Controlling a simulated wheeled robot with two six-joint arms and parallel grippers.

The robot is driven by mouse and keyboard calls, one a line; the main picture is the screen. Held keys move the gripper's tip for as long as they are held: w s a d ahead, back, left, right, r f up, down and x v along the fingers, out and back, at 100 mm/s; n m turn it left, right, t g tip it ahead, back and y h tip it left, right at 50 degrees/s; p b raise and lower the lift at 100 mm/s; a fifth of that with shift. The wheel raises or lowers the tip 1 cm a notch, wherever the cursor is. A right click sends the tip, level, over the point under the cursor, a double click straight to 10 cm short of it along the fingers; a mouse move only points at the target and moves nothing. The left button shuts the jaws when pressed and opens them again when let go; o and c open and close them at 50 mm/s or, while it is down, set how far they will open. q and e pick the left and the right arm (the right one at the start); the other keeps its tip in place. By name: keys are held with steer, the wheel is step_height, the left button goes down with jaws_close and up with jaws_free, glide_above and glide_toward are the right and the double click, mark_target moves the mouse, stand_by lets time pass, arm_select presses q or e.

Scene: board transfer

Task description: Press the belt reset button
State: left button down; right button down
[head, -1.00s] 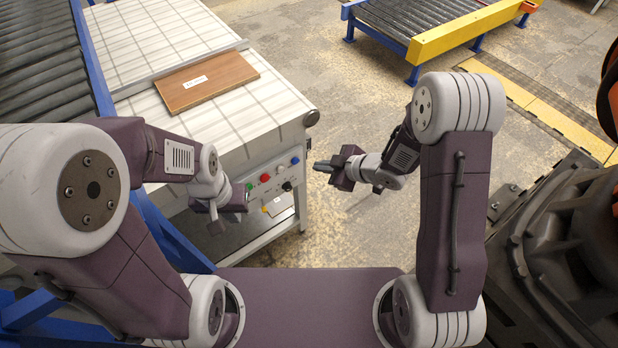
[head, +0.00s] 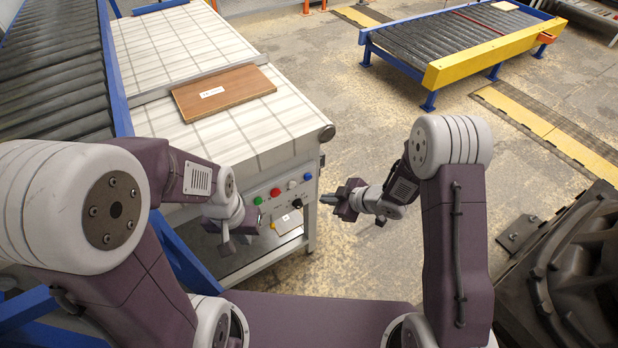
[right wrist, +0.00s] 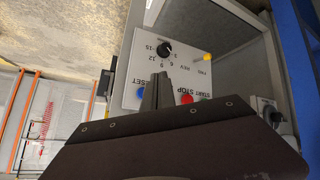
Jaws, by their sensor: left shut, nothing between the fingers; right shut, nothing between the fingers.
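The control panel (head: 285,190) is on the end face of the white belt table. Its blue button (head: 307,177) is at the upper right and also shows in the right wrist view (right wrist: 141,94), beside the partly hidden lettering "RESET". A red button (head: 275,192), a green button (head: 257,200) and a black knob (head: 296,203) are also on it. My right gripper (head: 326,198) is shut and empty, just right of the panel in the head view. In the right wrist view its fingers (right wrist: 157,91) overlap the panel beside the blue button; contact cannot be told. My left gripper (head: 228,238) is shut and empty, left of the panel.
A brown board (head: 222,92) with a white label lies on the belt table (head: 190,50). A roller conveyor (head: 50,70) runs along the left. Another conveyor with a yellow edge (head: 490,55) stands at the back right. Floor right of the panel is clear.

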mark_target(308, 177)
steer(key=shift+w+a+p, duration=0.35)
steer(key=shift+w+a, duration=0.5)
steer(key=shift+w, duration=0.3)
steer(key=shift+w+a+p, duration=0.35)
steer(key=shift+w+a, duration=0.5)
steer(key=shift+w, duration=0.3)
steer(key=shift+w, duration=0.1)
steer(key=shift+w+a+p, duration=0.25)
steer(key=shift+p, duration=0.05)
steer(key=shift+w+a, duration=0.25)
steer(key=shift+w, duration=0.1)
stand_by(1.0)
steer(key=shift+d, duration=0.1)
steer(key=shift+s+d, duration=0.4)
steer(key=shift+s, duration=0.3)
